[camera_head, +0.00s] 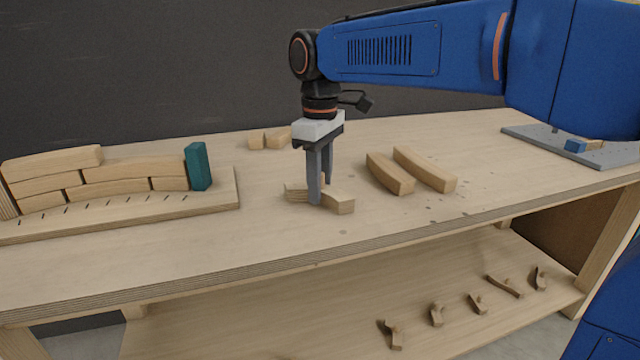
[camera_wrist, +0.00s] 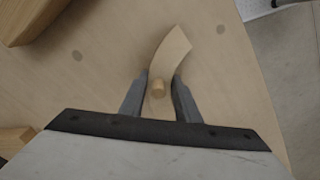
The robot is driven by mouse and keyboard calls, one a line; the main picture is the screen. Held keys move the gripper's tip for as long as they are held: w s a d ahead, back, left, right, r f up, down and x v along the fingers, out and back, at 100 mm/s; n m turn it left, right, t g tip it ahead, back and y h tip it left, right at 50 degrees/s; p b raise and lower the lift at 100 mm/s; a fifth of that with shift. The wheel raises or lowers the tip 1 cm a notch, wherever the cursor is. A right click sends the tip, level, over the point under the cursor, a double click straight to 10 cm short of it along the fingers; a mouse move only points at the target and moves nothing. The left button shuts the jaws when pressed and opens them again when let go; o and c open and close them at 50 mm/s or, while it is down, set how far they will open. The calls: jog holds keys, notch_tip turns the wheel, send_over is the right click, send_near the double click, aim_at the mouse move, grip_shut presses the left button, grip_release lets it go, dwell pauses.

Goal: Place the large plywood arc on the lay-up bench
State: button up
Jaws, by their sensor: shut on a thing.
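My gripper (camera_head: 318,190) is shut on a curved pale plywood arc (camera_head: 340,204), down at the bench top near its front edge. The arc sticks out on both sides of the fingers, which hide its middle. In the wrist view the arc (camera_wrist: 174,52) lies between the fingertips of my gripper (camera_wrist: 160,85), with a short round peg on its top. I cannot tell whether it touches the bench. The lay-up bench (camera_head: 250,225) is a long pale plywood table. Two more curved arcs, one (camera_head: 389,174) nearer and one (camera_head: 426,169) farther right, lie on it.
At left a board (camera_head: 225,200) carries stacked curved blocks (camera_head: 120,170) and a teal block (camera_head: 197,166). Small blocks (camera_head: 277,138) lie behind my gripper. A grey plate (camera_head: 570,145) is at far right. The lower shelf (camera_head: 300,315) holds several small pegged pieces. The front middle bench top is clear.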

jog(key=o, duration=1.1)
jog(key=shift+f, duration=0.15)
notch_tip(320, 180, up, 12)
jog(key=shift+r, duration=0.15)
